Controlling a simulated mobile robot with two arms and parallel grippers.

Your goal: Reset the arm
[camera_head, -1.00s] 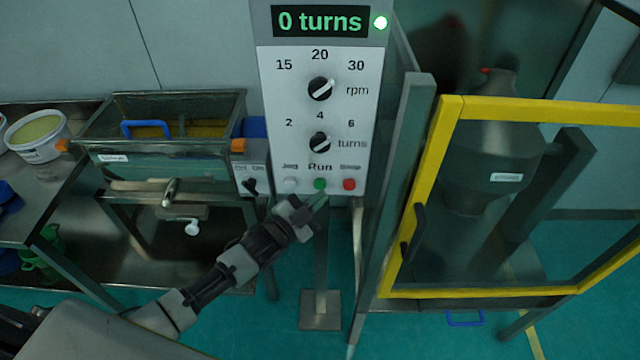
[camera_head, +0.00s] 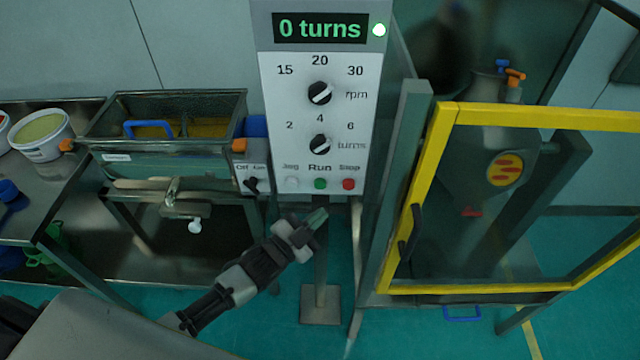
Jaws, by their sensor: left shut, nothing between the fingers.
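My left arm comes in from the lower left, and its gripper (camera_head: 317,218) is shut and empty. It hangs just below the control panel (camera_head: 268,120), apart from the buttons. My right gripper is not in view.
A yellow-framed guard door (camera_head: 445,150) stands at the right, with a grey vessel (camera_head: 480,190) behind it. The sieve machine (camera_head: 160,170) stands at the left beside a bench (camera_head: 45,200) with a white tub (camera_head: 42,138). Open floor lies below the panel.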

